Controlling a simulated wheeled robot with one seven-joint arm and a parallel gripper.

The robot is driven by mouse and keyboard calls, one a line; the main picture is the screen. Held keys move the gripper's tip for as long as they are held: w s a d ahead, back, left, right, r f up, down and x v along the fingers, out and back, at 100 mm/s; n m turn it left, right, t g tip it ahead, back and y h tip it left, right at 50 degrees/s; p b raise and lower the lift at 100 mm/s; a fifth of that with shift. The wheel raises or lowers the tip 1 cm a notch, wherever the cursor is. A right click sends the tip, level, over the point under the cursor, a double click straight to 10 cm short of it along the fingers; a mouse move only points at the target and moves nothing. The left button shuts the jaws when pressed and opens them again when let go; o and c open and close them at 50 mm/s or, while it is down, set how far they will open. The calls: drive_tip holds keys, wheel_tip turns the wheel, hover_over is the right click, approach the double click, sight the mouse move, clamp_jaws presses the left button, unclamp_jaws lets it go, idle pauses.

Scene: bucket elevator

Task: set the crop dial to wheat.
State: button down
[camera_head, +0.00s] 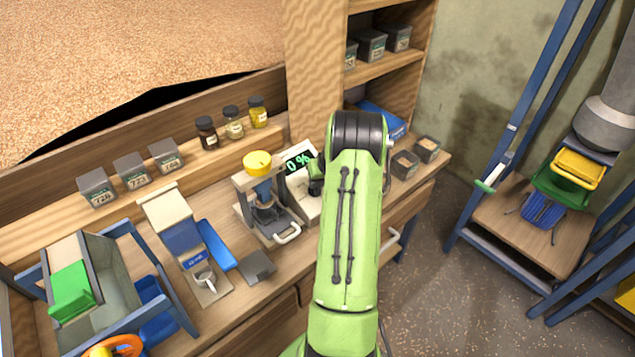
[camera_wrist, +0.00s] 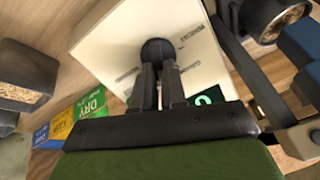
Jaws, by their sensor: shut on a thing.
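The crop dial is a dark round knob (camera_wrist: 157,49) on the pale face of a meter box (camera_wrist: 108,47). Faint labels ring the dial, too small and blurred to read, so I cannot tell which crop it points to. My gripper (camera_wrist: 160,72) is shut on the dial, its two dark fingers at the knob. In the head view the meter box (camera_head: 306,207) stands on the bench with a green "0 %" display (camera_head: 299,162). There my green arm hides the dial and most of the gripper.
A press-like device with a yellow cap (camera_head: 257,163) stands just left of the meter. Small sample boxes (camera_head: 405,163) sit to its right, and jars (camera_head: 232,122) stand on the ledge behind. Coloured cartons (camera_wrist: 90,103) lie near the meter in the wrist view.

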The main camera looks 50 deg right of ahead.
drive_tip(key=n+b, duration=0.4)
drive_tip(key=shift+w+a+f, duration=0.1)
drive_tip(key=shift+a+f, duration=0.05)
drive_tip(key=shift+a, duration=0.05)
drive_tip(key=n+b, duration=0.1)
drive_tip(key=n, duration=0.1)
drive_tip(key=n+b, duration=0.3)
drive_tip(key=shift+a+n, duration=0.3)
drive_tip(key=shift+n, duration=0.1)
drive_tip(key=n+b, duration=0.4)
drive_tip(key=shift+a, duration=0.2)
drive_tip(key=shift+s+a+n+h+b, duration=0.1)
drive_tip(key=shift+s+n+h+b, duration=0.05)
drive_tip(key=shift+n+b, duration=1.05)
drive_tip(key=shift+s+a+n+h+b, duration=0.15)
drive_tip(key=shift+n+b, duration=0.65)
drive_tip(key=shift+n, duration=0.8)
drive_tip(key=c, duration=1.2)
unclamp_jaws()
